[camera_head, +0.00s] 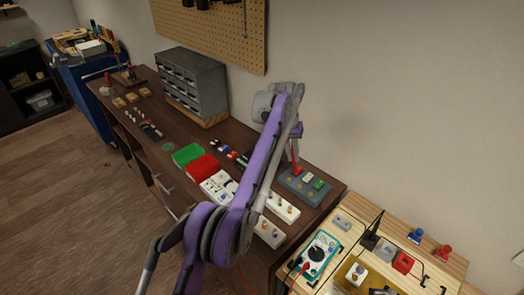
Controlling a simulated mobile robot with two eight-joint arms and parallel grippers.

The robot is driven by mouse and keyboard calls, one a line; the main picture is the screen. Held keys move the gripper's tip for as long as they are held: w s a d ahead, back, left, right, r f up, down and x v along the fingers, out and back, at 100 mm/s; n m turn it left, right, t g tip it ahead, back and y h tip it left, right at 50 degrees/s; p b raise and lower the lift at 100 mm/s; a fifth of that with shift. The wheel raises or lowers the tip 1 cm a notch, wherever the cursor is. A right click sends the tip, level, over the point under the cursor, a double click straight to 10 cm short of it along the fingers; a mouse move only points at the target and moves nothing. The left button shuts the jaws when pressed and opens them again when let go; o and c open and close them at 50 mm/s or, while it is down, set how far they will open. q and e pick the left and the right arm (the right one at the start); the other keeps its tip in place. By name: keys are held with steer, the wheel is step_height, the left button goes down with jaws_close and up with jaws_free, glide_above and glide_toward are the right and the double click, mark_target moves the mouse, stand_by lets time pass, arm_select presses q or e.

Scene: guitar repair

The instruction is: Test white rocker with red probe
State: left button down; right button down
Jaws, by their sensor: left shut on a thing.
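My left gripper (294,134) is above the back right part of the dark workbench, partly hidden behind my own purple arm. It is shut on the red probe (295,156), which points down. A dark grey switch panel (298,191) lies below it on the bench. The panel carries a white rocker (308,177) and a green rocker (319,185). The probe's lower end is over the panel's back left part, left of the white rocker; I cannot tell whether it touches anything. My right gripper is not in view.
A teal multimeter (317,252) lies on the lighter wooden table at the right. A grey drawer cabinet (192,84) stands behind, under a pegboard (215,30).

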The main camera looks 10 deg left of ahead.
mark_target(297, 171)
arm_select(q)
steer(key=shift+s+d+f, duration=0.1)
steer(key=shift+d, duration=0.8)
steer(key=shift+f, duration=2.3)
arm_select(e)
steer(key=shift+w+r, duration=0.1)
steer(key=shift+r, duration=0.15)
arm_select(q)
steer(key=shift+f, duration=0.6)
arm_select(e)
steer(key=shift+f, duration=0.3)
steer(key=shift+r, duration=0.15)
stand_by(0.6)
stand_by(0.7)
